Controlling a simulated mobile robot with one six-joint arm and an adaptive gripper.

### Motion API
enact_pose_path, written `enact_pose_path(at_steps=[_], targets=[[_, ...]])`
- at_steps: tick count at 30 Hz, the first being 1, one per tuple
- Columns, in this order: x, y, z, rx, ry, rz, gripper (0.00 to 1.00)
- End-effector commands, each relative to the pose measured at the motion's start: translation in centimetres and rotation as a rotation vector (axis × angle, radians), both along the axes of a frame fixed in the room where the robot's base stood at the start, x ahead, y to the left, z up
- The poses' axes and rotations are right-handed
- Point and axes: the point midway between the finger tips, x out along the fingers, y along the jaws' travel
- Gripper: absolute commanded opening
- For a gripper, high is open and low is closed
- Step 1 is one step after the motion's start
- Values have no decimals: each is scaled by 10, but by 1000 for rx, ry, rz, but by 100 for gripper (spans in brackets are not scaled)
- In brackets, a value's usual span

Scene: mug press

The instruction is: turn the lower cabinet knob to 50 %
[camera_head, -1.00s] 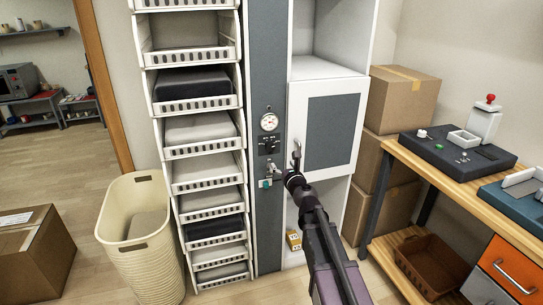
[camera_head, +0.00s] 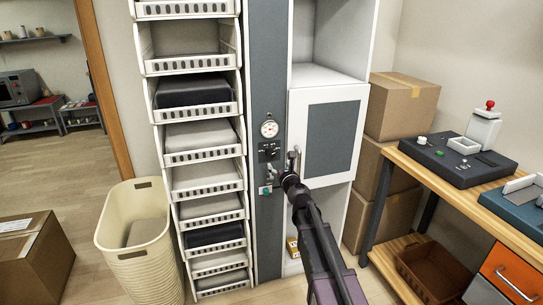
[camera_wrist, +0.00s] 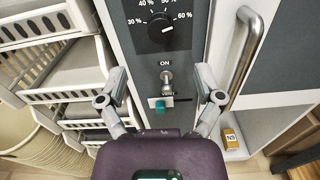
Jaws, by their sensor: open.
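A round black knob (camera_wrist: 160,28) with a white mark sits on the grey panel, inside a scale running from 30 % to 60 % in view. The mark lies on its right side; I cannot read the exact setting. In the head view the dark knob plate (camera_head: 269,151) sits below a round gauge. My gripper (camera_wrist: 161,84) is open and empty, its fingers spread either side of the toggle below the knob. It does not touch the knob. In the head view my gripper (camera_head: 285,179) is in front of the panel, partly hidden by its own wrist.
A metal toggle (camera_wrist: 167,80) marked ON and a teal-tipped part (camera_wrist: 160,106) sit below the knob. A vertical door handle (camera_wrist: 240,58) stands close to the right finger. A small yellow box (camera_head: 292,247) lies in the lower compartment.

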Motion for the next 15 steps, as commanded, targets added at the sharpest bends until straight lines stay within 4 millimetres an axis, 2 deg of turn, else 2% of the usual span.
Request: enact_pose_path(at_steps=[1,3,15], targets=[[12,3,0,0,0,0,85],[22,6,0,0,0,0,85],[75,19,0,0,0,-1,85]])
